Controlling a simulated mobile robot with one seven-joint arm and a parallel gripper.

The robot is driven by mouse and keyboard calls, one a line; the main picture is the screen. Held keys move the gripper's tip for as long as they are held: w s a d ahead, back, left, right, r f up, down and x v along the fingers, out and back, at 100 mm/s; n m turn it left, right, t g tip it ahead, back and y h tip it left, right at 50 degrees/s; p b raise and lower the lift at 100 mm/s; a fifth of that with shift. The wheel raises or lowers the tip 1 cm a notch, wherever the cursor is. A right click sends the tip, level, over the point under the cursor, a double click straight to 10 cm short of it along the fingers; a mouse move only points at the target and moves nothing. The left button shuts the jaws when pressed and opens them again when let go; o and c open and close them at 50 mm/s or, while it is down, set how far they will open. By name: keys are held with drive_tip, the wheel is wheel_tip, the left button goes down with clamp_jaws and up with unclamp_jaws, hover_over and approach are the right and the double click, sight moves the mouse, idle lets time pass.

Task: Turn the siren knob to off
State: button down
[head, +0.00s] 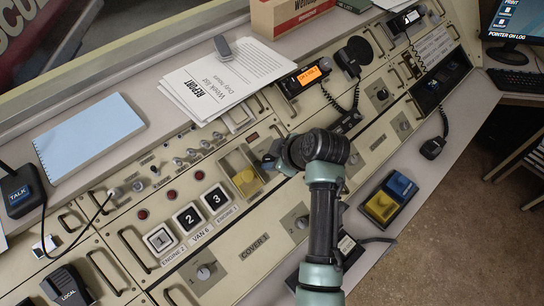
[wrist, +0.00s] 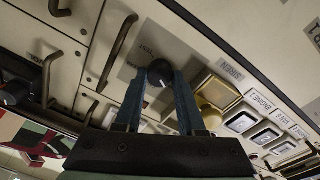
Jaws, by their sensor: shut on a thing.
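A dark round knob (wrist: 160,72) with a pale pointer mark stands on a grey plate in the wrist view. Small lettering beside it seems to read TEST; the rest is unclear. My gripper (wrist: 160,82) has its two blue fingers closed on the knob, one on each side. A SIREN label (wrist: 229,68) lies just right of the knob, by a yellow button in a square frame (wrist: 216,90). In the head view my gripper (head: 271,160) reaches down to the panel beside that yellow button (head: 243,180), and hides the knob.
Numbered buttons (head: 190,217) and small toggles (head: 192,152) lie left of my gripper. A radio handset (head: 354,58) and an orange-lit display (head: 309,75) stand behind it. Metal handles (wrist: 121,50) rise from the panel. Papers (head: 226,80) lie on the upper ledge.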

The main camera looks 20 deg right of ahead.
drive_tip(key=c, duration=0.5)
unclamp_jaws()
drive_tip(key=v, duration=1.3)
